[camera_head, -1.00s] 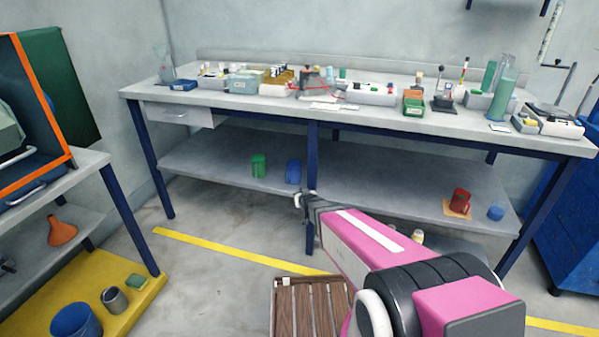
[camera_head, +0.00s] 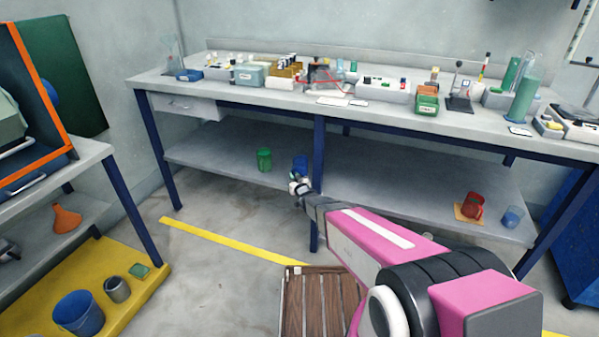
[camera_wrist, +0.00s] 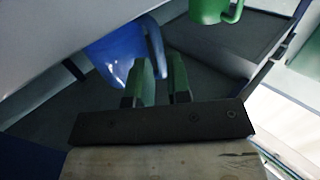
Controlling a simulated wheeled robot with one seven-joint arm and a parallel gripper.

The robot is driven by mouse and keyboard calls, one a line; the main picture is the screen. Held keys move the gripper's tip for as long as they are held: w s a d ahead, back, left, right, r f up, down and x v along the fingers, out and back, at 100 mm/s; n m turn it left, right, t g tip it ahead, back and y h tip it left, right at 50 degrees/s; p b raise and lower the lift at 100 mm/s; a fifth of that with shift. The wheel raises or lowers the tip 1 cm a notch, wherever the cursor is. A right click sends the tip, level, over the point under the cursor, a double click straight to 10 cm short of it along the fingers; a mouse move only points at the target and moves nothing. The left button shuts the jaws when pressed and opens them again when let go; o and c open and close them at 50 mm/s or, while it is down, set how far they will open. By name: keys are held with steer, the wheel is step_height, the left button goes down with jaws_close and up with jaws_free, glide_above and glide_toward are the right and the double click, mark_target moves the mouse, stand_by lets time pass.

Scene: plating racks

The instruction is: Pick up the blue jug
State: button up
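The blue jug (camera_head: 299,163) stands on the bench's lower shelf, just left of the middle leg. My gripper (camera_head: 299,187) is in front of it in the head view and hides its lower part. In the wrist view the blue jug (camera_wrist: 118,52) is ahead and to the left, with its handle curving down on its right side. My gripper (camera_wrist: 161,80) shows two green-padded fingers with an empty gap. The left fingertip overlaps the jug's lower edge in the picture; whether they touch I cannot tell. The handle lies just beyond the gap.
A green jug (camera_head: 264,159) stands left of the blue one; it also shows in the wrist view (camera_wrist: 213,10). A red jug (camera_head: 472,205) and another blue vessel (camera_head: 512,217) stand at the shelf's right end. The bench top (camera_head: 230,88) above is crowded. A wooden slatted pallet (camera_head: 317,300) lies on the floor.

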steer(key=x, duration=0.5)
steer(key=shift+w+f, duration=0.1)
steer(key=shift+f, duration=0.1)
jaws_close()
steer(key=shift+r, duration=0.2)
steer(key=shift+r, duration=0.65)
step_height(320, 180, up, 3)
steer(key=shift+f, duration=0.2)
steer(key=s+a+r, duration=0.4)
steer(key=s+r, duration=0.2)
steer(key=s, duration=0.5)
steer(key=shift+a+r, duration=0.4)
